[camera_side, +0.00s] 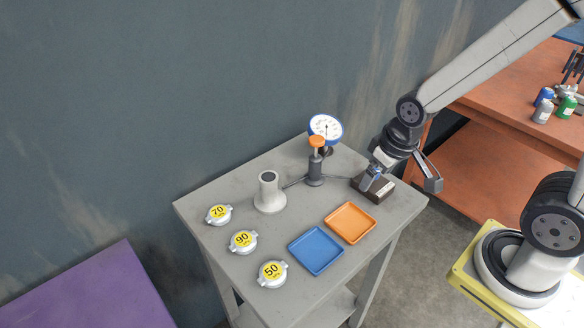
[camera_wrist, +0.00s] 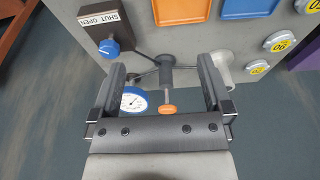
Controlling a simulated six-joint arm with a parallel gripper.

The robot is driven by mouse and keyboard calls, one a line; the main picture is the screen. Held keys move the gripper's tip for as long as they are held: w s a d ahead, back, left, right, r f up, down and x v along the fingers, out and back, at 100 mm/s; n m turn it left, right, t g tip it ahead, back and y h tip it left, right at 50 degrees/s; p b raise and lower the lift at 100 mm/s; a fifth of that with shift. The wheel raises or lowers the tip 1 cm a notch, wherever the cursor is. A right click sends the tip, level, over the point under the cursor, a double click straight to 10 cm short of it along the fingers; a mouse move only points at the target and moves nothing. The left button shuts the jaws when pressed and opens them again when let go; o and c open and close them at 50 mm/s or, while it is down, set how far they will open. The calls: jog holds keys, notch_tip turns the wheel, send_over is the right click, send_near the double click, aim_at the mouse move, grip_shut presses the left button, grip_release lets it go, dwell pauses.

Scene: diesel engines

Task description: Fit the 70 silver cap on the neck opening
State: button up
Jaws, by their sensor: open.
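The 70 silver cap (camera_side: 219,215), with a yellow label, lies at the left of the grey table in the side view. In the wrist view it shows small at the right (camera_wrist: 257,67). The pale neck (camera_side: 268,195) stands to its right, with a dark round opening on top. In the wrist view the neck (camera_wrist: 222,66) is partly hidden by a finger. My gripper (camera_side: 403,180) is open and empty at the table's right end, away from cap and neck. Its two fingers (camera_wrist: 162,75) frame the pump and gauge in the wrist view.
The 90 cap (camera_side: 242,242) and 50 cap (camera_side: 271,274) lie in front of the 70 cap. A blue tray (camera_side: 316,250) and orange tray (camera_side: 350,222) sit nearby.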

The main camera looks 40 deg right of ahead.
jog(key=w+a+r, duration=0.1)
jog(key=w+a, duration=0.4)
jog(key=w, duration=0.4)
jog(key=g, duration=0.3)
send_over(219, 212)
jog(key=shift+a+f, duration=0.15)
jog(key=shift+f, duration=0.9)
jog(key=shift+f, duration=0.25)
jog(key=shift+f, duration=5.2)
jog(key=shift+c, duration=0.2)
